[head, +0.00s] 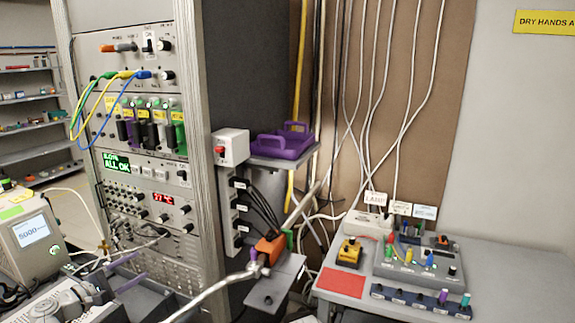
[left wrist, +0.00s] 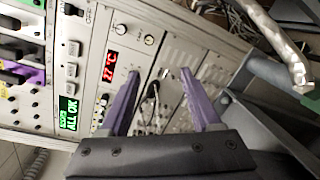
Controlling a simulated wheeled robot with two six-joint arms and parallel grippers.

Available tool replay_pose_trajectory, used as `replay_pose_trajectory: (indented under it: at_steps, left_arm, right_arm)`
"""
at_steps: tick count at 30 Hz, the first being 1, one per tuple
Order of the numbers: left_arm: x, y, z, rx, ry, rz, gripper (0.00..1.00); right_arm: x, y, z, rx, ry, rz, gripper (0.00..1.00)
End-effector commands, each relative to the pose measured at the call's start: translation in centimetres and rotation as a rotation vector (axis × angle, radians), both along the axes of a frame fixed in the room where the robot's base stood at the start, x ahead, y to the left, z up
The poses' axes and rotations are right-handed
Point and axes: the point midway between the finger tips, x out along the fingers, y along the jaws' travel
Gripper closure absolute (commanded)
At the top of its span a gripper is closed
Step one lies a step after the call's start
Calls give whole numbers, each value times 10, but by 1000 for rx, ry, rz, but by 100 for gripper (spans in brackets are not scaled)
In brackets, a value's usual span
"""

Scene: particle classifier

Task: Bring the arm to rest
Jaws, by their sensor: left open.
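My left gripper (head: 136,266) is low at the left in the head view, in front of the lower part of the instrument rack (head: 207,200). Its two purple fingers are spread apart, with nothing between them. In the left wrist view the open fingers (left wrist: 159,74) point at the rack front, near the red temperature display (left wrist: 110,66) and a grey panel with a dark cable. The gap to the panel cannot be told exactly. The green display (head: 117,163) reads ALL OK. My right gripper is not in view.
A metal pipe (head: 215,290) runs to an orange fitting (head: 270,248) right of the gripper. A machine with a screen (head: 33,230) stands at the left. Blue, green and yellow cables (head: 88,110) hang from the rack. A grey table (head: 490,275) with a control box is at right.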

Motion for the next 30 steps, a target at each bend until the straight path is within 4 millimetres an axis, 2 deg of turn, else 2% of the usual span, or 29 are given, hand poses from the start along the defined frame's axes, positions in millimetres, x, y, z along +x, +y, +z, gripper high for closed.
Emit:
replay_pose_trajectory:
  at_steps: [8, 11, 14, 18, 21, 25, 30]
  left_arm:
    - [4, -75, -26, 153, 73, -155, 36]
    - [1, -113, -42, 241, 109, -242, 36]
    - [-8, -163, -62, 365, 152, -367, 36]
    - [-40, -245, -99, 614, 219, -615, 36]
    - [-71, -290, -124, 803, 255, -797, 36]
    - [-116, -330, -148, 1053, 288, -1027, 36]
    - [-167, -354, -164, 1366, 309, -1289, 36]
  right_arm:
    - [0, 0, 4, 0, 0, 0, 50]
    - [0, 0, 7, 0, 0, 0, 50]
    - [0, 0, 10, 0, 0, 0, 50]
    - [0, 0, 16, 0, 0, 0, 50]
    - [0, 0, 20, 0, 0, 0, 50]
    - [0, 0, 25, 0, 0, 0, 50]
    - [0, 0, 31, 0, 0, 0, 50]
